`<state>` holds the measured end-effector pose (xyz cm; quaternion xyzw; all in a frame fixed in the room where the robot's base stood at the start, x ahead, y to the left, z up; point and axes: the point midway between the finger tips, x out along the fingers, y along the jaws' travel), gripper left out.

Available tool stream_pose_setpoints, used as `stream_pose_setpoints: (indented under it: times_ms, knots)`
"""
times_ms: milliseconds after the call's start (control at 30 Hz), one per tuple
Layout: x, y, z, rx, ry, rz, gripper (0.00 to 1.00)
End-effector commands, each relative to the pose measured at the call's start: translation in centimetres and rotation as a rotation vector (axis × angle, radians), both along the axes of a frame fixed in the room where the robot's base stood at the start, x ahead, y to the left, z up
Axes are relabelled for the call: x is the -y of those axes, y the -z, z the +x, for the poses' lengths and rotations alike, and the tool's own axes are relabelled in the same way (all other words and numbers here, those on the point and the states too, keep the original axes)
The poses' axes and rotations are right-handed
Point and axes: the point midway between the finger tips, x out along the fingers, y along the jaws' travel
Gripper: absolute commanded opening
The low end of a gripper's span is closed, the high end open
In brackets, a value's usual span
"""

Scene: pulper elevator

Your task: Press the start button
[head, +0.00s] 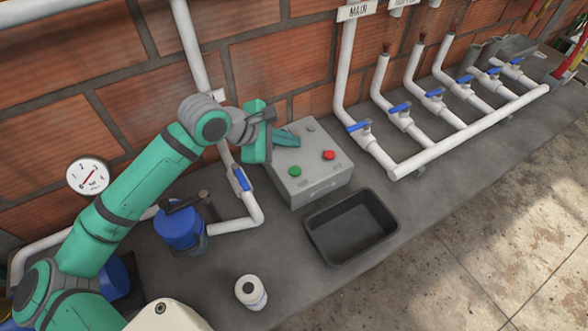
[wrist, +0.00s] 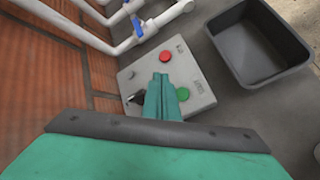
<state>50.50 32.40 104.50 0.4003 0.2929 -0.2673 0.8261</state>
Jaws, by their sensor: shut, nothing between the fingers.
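The grey control box (head: 318,189) stands on the counter near the brick wall. Its top carries a green button (head: 295,171) and a red button (head: 329,155). My gripper (head: 296,140) is shut and empty, over the back left part of the box top. In the wrist view, the closed fingers (wrist: 161,78) point across the box top, with the green button (wrist: 183,93) just to their right and the red button (wrist: 165,57) beyond their tips. Small labels beside the buttons are too small to read surely. I cannot tell the fingers' height above the box.
An empty black tray (head: 350,258) sits in front of the box. White pipes with blue valve handles (head: 358,126) run to the right, and another pipe valve (head: 242,180) stands left of the box. A white bottle (head: 251,292) stands near the counter's front edge.

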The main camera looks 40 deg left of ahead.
Motion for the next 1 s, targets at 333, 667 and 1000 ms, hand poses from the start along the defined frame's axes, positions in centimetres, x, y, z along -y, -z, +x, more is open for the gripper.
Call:
stream_pose_setpoints:
  times_ms: [333, 667, 1000]
  knots:
    - [0.1, 0.6, 0.0, 0.002, 0.001, 0.000, 0.00]
    - [0.1, 4.3, 0.1, 0.002, 0.001, -0.002, 0.00]
    - [0.0, 7.9, 0.1, 0.002, -0.001, 0.000, 0.00]
